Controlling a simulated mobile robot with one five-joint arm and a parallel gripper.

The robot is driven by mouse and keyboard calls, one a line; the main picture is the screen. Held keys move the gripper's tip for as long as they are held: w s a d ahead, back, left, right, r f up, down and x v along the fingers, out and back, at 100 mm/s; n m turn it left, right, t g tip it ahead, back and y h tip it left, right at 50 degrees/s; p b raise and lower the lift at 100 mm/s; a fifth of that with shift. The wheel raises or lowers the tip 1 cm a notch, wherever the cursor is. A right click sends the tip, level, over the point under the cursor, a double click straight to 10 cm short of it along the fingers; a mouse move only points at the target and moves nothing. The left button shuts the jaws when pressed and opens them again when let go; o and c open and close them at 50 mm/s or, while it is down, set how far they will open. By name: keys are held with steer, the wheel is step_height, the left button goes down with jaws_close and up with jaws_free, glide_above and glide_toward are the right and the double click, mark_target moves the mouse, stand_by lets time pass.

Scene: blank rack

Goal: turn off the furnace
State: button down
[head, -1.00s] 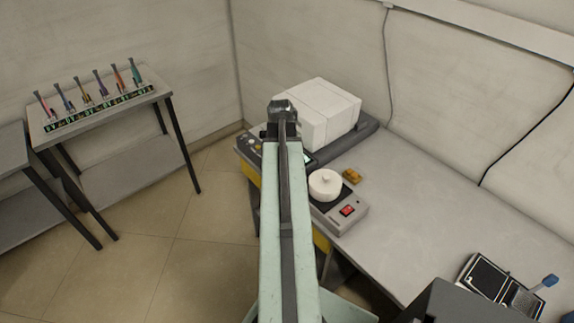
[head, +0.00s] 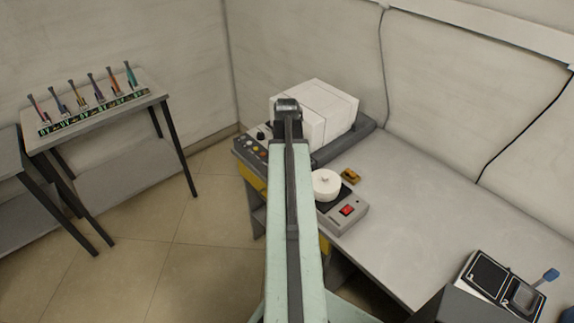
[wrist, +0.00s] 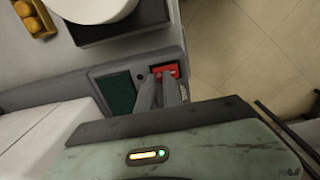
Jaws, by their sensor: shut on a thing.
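The furnace (head: 335,108) is a white box on a dark grey base at the back of the bench. Its front panel (head: 250,150) has several knobs or buttons at the left; my arm hides its right part. In the wrist view, a dark green display (wrist: 115,92), a small black knob and a red switch (wrist: 164,70) show on the panel. My gripper (wrist: 160,77) has its two fingertips close together at the red switch, shut on it. The fingers cover part of the switch, so its position cannot be read. The fingers are hidden in the head view.
A grey hotplate-like device (head: 343,222) with its own red switch stands right of my arm, bearing a white round pot (head: 326,185). A small yellow tray (head: 351,176) lies behind it. The right bench is largely clear.

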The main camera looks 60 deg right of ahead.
steer(key=shift+s+a+f, duration=0.2)
steer(key=shift+s+f, duration=0.2)
steer(key=shift+s, duration=0.15)
steer(key=shift+a, duration=0.7)
steer(key=shift+w+d+r+p, duration=0.25)
steer(key=shift+r+p, duration=0.25)
steer(key=shift+p, duration=0.2)
step_height(320, 180, up, 14)
steer(key=p, duration=1.3)
steer(key=shift+w+d+p, duration=0.3)
steer(key=shift+p, duration=0.05)
steer(key=shift+f, duration=0.15)
